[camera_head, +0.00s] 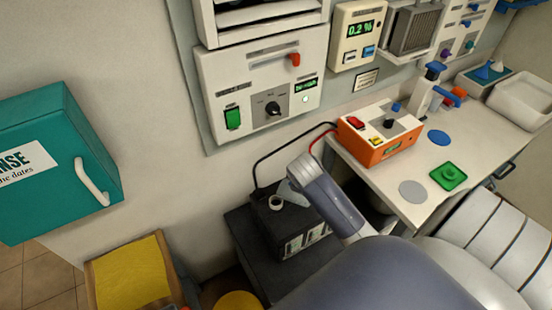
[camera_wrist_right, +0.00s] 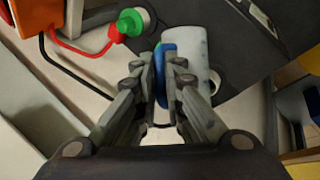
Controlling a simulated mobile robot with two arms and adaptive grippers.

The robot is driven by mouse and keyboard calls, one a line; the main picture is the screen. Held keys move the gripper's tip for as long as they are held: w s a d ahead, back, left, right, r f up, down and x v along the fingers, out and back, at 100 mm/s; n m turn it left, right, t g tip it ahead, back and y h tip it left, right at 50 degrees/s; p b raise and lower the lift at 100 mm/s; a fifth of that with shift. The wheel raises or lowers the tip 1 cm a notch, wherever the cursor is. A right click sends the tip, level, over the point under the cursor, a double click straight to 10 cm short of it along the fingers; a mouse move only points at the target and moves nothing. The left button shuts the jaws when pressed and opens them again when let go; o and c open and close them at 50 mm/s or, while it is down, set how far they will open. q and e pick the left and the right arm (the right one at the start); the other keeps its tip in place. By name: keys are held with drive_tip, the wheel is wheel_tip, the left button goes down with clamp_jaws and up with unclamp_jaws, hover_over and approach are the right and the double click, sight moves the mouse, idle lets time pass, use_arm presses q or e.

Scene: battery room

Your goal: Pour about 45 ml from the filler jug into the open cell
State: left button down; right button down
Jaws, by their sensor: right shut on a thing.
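My right gripper (camera_wrist_right: 160,72) is shut on the blue handle of the pale filler jug (camera_wrist_right: 193,55) in the right wrist view. In the head view my arm hides most of the jug and the gripper. A pale patch by the arm's end, over the battery, may be part of the jug. The dark battery (camera_head: 295,240) stands below, with a white-rimmed round opening (camera_head: 275,203), likely the open cell, on its top near the jug. I cannot tell whether liquid is flowing. My left gripper is not in view.
An orange charger (camera_head: 380,135) sits on the white bench (camera_head: 400,185); black and red cables run from it towards the battery. A green-topped red cable clamp (camera_wrist_right: 130,22) shows in the wrist view.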

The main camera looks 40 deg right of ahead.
drive_tip(key=shift+w+a+r, duration=0.1)
drive_tip(key=shift+w+r, duration=0.05)
drive_tip(key=shift+s+d+r+h, duration=0.1)
drive_tip(key=shift+s+d+h, duration=0.2)
drive_tip(key=shift+s+d, duration=0.15)
idle(0.7)
drive_tip(key=shift+w+a+r+g, duration=0.15)
drive_tip(key=shift+a+r+g, duration=0.1)
drive_tip(key=shift+g, duration=0.15)
idle(1.1)
drive_tip(key=shift+w+a+f+n+h, duration=0.1)
drive_tip(key=shift+w+a+n+h, duration=0.1)
drive_tip(key=shift+n+h, duration=0.15)
idle(0.7)
drive_tip(key=shift+s+d+f+m+t+y, duration=0.25)
drive_tip(key=shift+s+d+m+t+y, duration=0.3)
drive_tip(key=shift+s+d+t+y, duration=0.5)
drive_tip(key=shift+s+d+r+m+t+y, duration=0.3)
drive_tip(key=shift+s+d+r+t+y, duration=0.25)
drive_tip(key=shift+t+y, duration=0.3)
